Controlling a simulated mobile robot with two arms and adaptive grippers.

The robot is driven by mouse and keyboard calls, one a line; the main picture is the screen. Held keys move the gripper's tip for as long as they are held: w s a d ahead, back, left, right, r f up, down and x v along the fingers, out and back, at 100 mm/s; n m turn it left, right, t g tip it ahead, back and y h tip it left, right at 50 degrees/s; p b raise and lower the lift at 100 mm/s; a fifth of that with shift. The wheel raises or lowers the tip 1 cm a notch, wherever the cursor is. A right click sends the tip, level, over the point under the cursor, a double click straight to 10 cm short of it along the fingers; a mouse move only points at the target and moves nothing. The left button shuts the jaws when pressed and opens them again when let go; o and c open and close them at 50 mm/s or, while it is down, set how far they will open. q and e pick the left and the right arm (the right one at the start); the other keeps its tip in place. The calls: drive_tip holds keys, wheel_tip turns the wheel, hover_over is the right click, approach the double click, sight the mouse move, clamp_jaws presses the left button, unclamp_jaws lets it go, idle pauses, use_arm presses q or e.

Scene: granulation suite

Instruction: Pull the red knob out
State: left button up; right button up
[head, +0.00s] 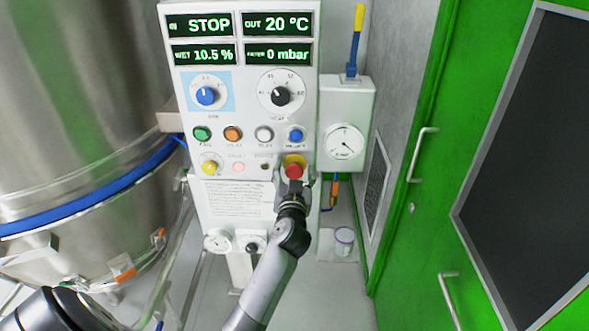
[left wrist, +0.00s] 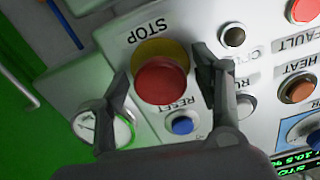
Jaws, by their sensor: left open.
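The red knob (head: 293,171) sits on a yellow round base at the lower right of the white control panel (head: 221,179). In the left wrist view the red knob (left wrist: 162,82) shows in the middle, with the yellow base (left wrist: 163,55) and the word STOP behind it. My left gripper (head: 293,182) is at the knob, and in the left wrist view its two open fingers (left wrist: 166,82) stand on either side of it. I cannot tell whether either finger touches it. My right gripper is not in view.
A blue button (head: 296,135) is just above the knob, with several other buttons and dials around. A box with a gauge (head: 344,141) and a blue-yellow lever (head: 355,42) is at the right. Green doors (head: 420,230) are further right, and a steel vessel (head: 80,100) is at the left.

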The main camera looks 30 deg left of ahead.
use_arm(q)
clamp_jaws()
idle(0.7)
